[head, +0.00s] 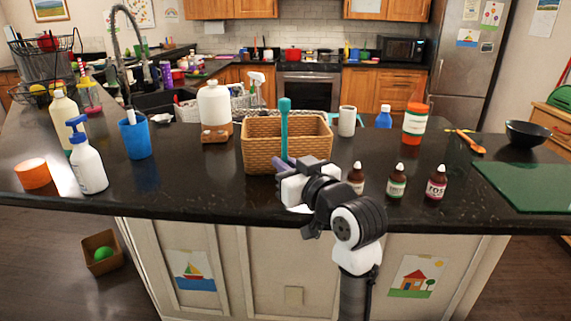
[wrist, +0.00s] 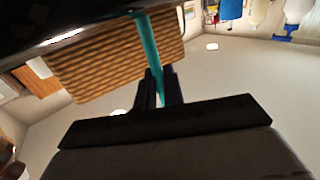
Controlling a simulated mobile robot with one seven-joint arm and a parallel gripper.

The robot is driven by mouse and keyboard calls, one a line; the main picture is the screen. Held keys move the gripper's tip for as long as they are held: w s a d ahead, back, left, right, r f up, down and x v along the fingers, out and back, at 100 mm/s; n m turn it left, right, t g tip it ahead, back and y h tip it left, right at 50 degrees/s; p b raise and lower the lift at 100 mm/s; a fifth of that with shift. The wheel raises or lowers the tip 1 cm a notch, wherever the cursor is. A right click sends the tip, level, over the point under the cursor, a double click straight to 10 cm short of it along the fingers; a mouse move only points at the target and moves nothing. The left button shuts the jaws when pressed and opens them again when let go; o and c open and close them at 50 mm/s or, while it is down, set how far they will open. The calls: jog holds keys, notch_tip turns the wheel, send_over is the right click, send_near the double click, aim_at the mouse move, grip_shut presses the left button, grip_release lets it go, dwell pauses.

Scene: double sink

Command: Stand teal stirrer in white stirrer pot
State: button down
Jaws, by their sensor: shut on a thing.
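The teal stirrer (head: 284,130) is upright in the head view, its wider end at the top, in front of the wicker basket. My gripper (head: 283,164) is shut on its lower part near the counter's front side. The wrist view shows the stirrer (wrist: 149,48) between the dark fingers (wrist: 159,88), crossing in front of the basket. A whitish upright cylinder (head: 347,121), which looks like the white stirrer pot, stands just right of the basket, apart from the stirrer. I cannot see into it clearly. The stirrer's lower end is hidden by my gripper in the head view.
The wicker basket (head: 262,153) stands directly behind the stirrer. Several small brown bottles (head: 396,183) stand right of my gripper. An orange-and-white jar (head: 415,123) and a blue bottle (head: 383,117) stand right of the pot.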

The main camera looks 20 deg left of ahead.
jog(key=shift+f, duration=0.15)
jog(key=c, duration=1.5)
grip_release()
jog(key=shift+r, duration=0.25)
jog(key=b+v, duration=0.2)
jog(key=v, duration=1)
jog(key=shift+f+b, duration=0.1)
jog(key=shift+b, duration=0.2)
